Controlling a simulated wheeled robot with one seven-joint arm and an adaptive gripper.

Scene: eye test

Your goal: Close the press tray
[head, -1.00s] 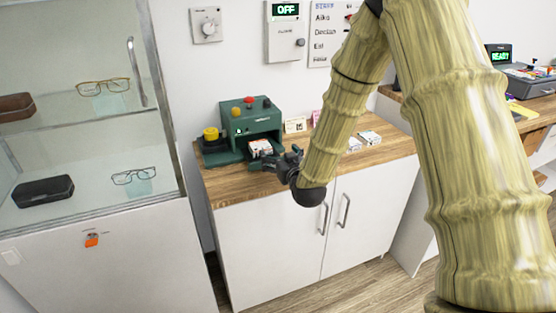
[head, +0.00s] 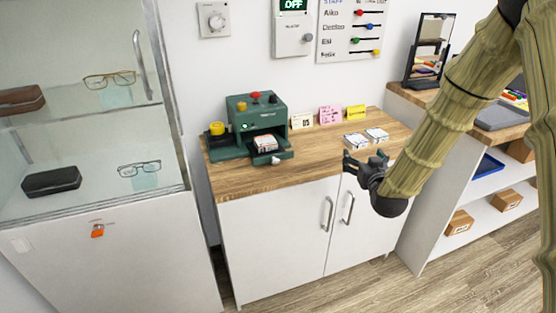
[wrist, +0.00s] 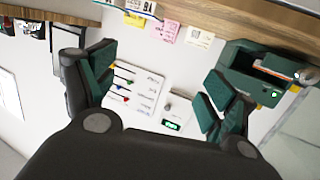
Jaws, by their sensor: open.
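The green press (head: 256,112) stands at the left of the wooden counter, with red and yellow buttons on top. Its tray (head: 284,155) sticks out at the front, with a small knob (head: 275,160) on its front edge. A white and red box (head: 265,143) sits on the tray, inside the press opening. My gripper (head: 364,160) is open and empty, over the counter's front edge, to the right of the tray and apart from it. In the wrist view the gripper (wrist: 157,85) shows parted fingers, and the press (wrist: 250,75) is at the upper right.
Two small white boxes (head: 365,139) lie on the counter behind my gripper. Several cards (head: 330,114) stand at the back. A glass cabinet (head: 165,100) bounds the counter on the left. The counter between the tray and my gripper is clear.

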